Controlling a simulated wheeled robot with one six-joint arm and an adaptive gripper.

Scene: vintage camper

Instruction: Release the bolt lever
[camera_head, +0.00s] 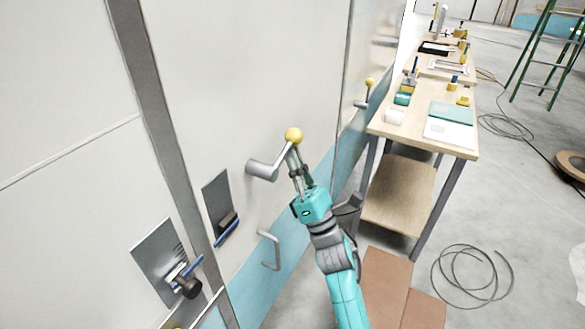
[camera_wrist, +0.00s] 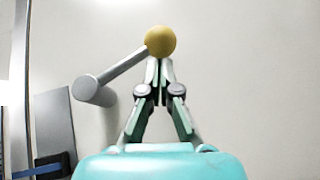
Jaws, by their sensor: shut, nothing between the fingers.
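The bolt lever (camera_head: 266,168) is a grey metal handle with a yellow ball knob (camera_head: 293,135), mounted on the white door panel. It also shows in the wrist view as a grey bar (camera_wrist: 122,66) with the yellow knob (camera_wrist: 160,41) at its end. My gripper (camera_head: 294,152) is at the knob end of the lever. Its fingers (camera_wrist: 159,64) are shut with nothing between them, the tips just below the knob in the wrist view. I cannot tell whether the tips touch the knob or lever.
A second yellow-knobbed lever (camera_head: 369,84) is further along the wall. A bent grey pull handle (camera_head: 269,250) is below. A black-knobbed latch (camera_head: 188,285) is at lower left. A wooden workbench (camera_head: 455,148) stands at right, with a cable (camera_head: 472,280) on the floor.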

